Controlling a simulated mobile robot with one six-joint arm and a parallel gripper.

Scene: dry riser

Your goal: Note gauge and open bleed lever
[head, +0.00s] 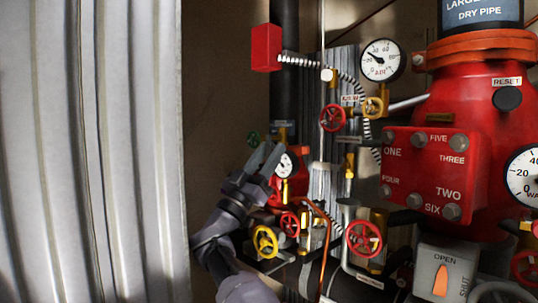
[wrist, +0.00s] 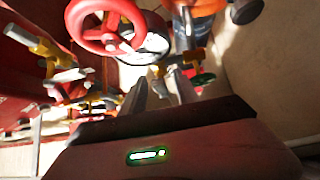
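In the head view, a round white AIR gauge (head: 381,60) hangs upper centre; its dark needle points up and left, the exact value too small to read. A second gauge (head: 523,176) is cut by the right edge. A small gauge (head: 285,165) sits just right of my gripper (head: 266,160). In the wrist view my gripper (wrist: 160,92) has its fingers apart, with nothing clearly held between them. A brass fitting with a bar-like handle (wrist: 178,64) lies just beyond the fingertips. I cannot tell which part is the bleed lever.
A large red valve body (head: 465,130) fills the right. Red handwheels (head: 364,239) and a yellow handwheel (head: 265,241) crowd the pipes below my gripper. A red handwheel (wrist: 105,27) is close in the wrist view. A corrugated metal panel (head: 90,150) stands left.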

